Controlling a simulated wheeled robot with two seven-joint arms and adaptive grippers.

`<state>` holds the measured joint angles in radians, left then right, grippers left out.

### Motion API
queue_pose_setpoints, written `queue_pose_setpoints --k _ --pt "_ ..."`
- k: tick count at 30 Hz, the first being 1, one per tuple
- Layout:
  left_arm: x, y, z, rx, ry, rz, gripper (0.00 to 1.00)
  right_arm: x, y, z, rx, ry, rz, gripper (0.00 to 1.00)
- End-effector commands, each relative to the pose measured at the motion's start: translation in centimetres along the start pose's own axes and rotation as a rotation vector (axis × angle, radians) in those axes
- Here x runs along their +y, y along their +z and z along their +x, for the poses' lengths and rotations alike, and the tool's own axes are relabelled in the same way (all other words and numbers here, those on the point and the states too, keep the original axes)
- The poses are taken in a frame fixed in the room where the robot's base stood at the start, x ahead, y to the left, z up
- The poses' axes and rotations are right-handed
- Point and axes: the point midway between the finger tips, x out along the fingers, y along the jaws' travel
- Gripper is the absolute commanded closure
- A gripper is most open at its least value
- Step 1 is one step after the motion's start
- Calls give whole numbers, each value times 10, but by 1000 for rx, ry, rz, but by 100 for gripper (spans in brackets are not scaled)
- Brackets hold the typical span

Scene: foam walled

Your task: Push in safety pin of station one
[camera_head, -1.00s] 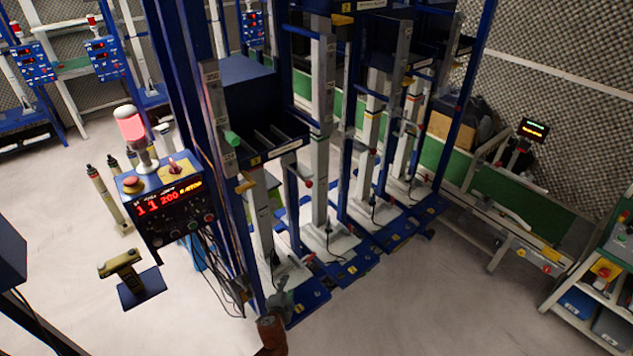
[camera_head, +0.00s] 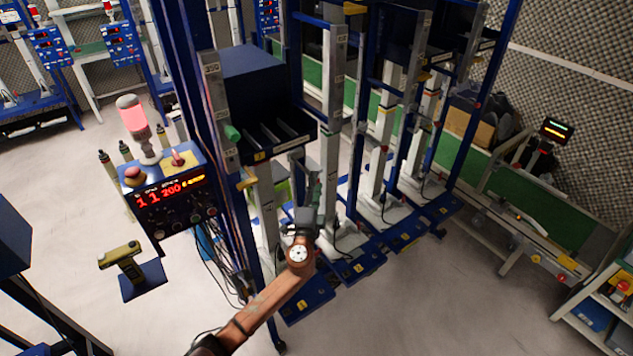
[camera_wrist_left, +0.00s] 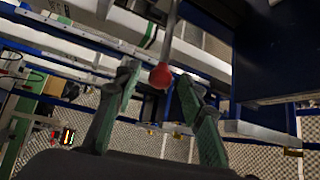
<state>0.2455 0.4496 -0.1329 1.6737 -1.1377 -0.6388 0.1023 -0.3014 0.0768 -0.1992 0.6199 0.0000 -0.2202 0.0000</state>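Station one is the leftmost bay of the blue rack, with a yellow "1" on its blue base plate (camera_head: 302,304). My left gripper (camera_head: 305,168) reaches up in front of this bay. In the left wrist view, a red ball knob (camera_wrist_left: 160,76) on a thin metal rod shows between the two green fingers of my left gripper (camera_wrist_left: 157,77). The fingers are open, with visible gaps beside the knob. Whether this knob is the safety pin I cannot tell; it is hidden behind my gripper in the head view. My right gripper is out of view.
A control box (camera_head: 170,195) with a red lamp (camera_head: 131,113) stands left of the bay. Cables hang below it. A hand scanner (camera_head: 120,256) is at the lower left.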

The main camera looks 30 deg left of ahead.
Motion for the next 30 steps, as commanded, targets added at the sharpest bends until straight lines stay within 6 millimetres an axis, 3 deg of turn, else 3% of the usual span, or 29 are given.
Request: queue_pose_setpoints --k 4,13,30 --pt "1 0 12 -1 1 1 63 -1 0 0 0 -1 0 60" --pt "1 0 14 0 2 0 63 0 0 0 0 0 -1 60" --pt "1 0 14 0 2 0 100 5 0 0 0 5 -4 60"
